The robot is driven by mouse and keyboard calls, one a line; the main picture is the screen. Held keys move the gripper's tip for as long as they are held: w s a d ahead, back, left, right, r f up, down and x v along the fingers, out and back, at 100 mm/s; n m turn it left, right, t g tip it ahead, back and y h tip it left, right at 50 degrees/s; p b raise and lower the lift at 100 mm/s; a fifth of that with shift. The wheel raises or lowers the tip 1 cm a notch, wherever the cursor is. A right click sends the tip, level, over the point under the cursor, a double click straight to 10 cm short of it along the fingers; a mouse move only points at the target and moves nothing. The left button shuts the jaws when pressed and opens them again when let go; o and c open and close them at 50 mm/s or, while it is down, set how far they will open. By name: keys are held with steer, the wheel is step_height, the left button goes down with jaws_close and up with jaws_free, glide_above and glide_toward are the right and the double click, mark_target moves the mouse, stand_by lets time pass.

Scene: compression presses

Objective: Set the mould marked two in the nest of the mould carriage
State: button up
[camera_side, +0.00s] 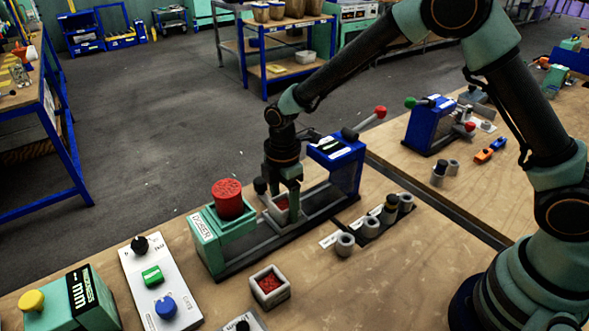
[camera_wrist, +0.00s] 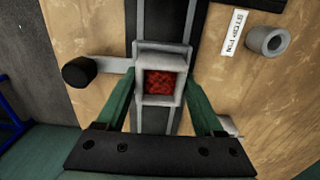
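A square grey mould with red filling sits between my gripper's fingers in the wrist view (camera_wrist: 164,101); no number is readable on it. My gripper (camera_wrist: 163,85) has its green fingers close against the mould's left and right sides. In the side view, my gripper (camera_side: 283,202) points down over the press's rail, with the mould partly hidden beneath it. The grey mould carriage (camera_wrist: 164,52) shows under and behind the mould. I cannot tell whether the mould is fully seated in the nest. A second grey mould with red filling (camera_side: 269,287) stands on the bench in front.
The green doser (camera_side: 207,243) with its red top is left of the carriage, and a blue press (camera_side: 340,160) is right. Several grey cylinders (camera_side: 371,226) stand in a row nearby. A control panel (camera_side: 160,287) lies front left. A black knob (camera_wrist: 79,71) sticks out beside the carriage.

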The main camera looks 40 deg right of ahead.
steer(key=o, duration=0.3)
steer(key=shift+o, duration=0.2)
step_height(320, 180, up, 12)
steer(key=s+d+r+m+t, duration=0.2)
steer(key=s+d+r+m, duration=0.2)
steer(key=s+d+m, duration=0.3)
steer(key=s+d+r+m+t, duration=0.3)
steer(key=s+d+r+m, duration=0.2)
steer(key=m, duration=0.6)
steer(key=s+d, duration=0.2)
steer(key=d, duration=0.1)
steer(key=shift+s+r+t, duration=0.25)
steer(key=shift+r+t, duration=0.05)
